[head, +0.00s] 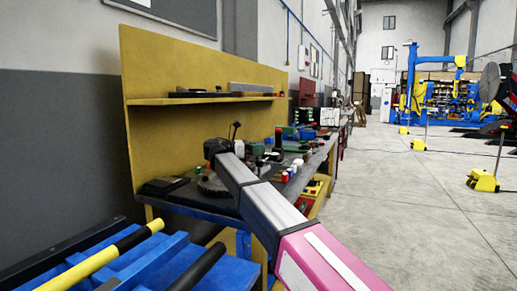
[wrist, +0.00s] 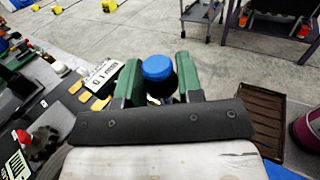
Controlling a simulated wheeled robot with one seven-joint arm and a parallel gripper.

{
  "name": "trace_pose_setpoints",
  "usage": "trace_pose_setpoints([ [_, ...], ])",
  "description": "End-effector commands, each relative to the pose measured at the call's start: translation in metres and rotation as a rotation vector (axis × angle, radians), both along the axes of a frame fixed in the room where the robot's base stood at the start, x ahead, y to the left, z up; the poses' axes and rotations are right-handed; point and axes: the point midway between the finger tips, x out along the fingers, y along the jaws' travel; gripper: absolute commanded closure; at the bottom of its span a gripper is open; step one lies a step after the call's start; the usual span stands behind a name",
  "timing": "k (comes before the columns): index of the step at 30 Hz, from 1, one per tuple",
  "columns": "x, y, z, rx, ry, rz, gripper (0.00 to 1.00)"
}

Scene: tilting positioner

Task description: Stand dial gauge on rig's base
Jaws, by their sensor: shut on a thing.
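My gripper (wrist: 157,82) shows in the wrist view with two dark green fingers. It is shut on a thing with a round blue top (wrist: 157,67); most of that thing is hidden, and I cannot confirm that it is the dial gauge. In the head view the end of my arm reaches over the workbench, and my fingertips are not clear there. A grey round plate (head: 212,187) lies under the end of my arm; it may be part of the rig, whose base I cannot make out. A black stalk with a knob (head: 236,126) stands just beyond.
The workbench has a yellow back panel (head: 160,120) and a shelf (head: 190,100). A black flat box (head: 164,186) lies at its near left. Many small items crowd the far bench. The wrist view shows a label plate (wrist: 103,74) left of my fingers and a brown tray (wrist: 262,112) at right.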

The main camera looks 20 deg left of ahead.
Motion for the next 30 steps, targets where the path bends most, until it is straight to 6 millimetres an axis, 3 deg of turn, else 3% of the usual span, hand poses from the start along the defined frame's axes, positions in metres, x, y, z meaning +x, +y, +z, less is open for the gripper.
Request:
trace_pose_setpoints([
  [30, 0.000, 0.000, -0.018, -0.001, -0.002, 0.000, 1.00],
])
